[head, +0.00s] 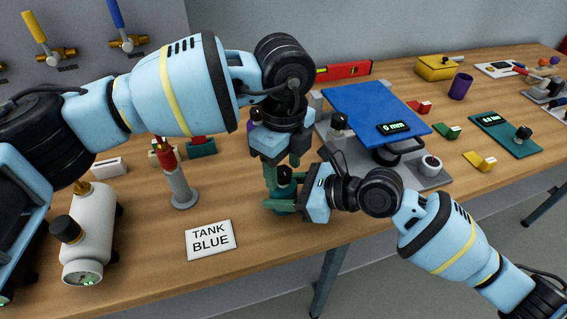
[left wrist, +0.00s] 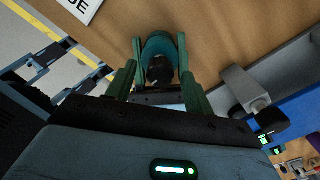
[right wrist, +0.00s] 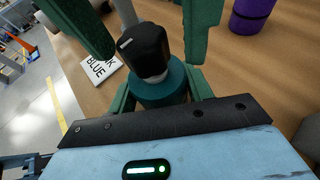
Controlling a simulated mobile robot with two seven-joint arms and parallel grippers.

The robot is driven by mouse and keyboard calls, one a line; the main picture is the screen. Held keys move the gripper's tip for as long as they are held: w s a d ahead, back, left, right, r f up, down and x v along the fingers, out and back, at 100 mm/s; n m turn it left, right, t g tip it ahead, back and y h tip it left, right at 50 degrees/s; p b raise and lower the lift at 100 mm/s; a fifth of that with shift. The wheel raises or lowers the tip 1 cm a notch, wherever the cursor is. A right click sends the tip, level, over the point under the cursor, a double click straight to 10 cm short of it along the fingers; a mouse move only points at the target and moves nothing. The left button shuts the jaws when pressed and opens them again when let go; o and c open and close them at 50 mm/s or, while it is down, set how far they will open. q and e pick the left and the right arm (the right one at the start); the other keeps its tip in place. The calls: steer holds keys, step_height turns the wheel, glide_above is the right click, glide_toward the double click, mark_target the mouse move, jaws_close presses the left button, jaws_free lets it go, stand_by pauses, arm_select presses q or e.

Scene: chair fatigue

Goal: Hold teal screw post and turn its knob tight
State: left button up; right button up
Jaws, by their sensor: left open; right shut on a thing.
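The teal screw post (head: 283,191) stands on the wooden table near its front edge, with a black knob (right wrist: 147,47) on top. In the right wrist view the teal post (right wrist: 160,86) sits between the fingers of my right gripper (head: 276,205), which is shut on it from the side, below the knob. My left gripper (head: 283,170) points down from above. Its open green fingers stand on either side of the knob, with visible gaps in the right wrist view. The left wrist view shows the knob (left wrist: 159,70) between the two fingers (left wrist: 160,76).
A "TANK BLUE" card (head: 211,239) lies in front left. A grey post with a red top (head: 180,188) and a white canister (head: 90,238) stand further left. A blue-topped scale (head: 365,108) is behind right.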

arm_select(q)
steer(key=shift+c, duration=0.4)
steer(key=c, duration=0.9)
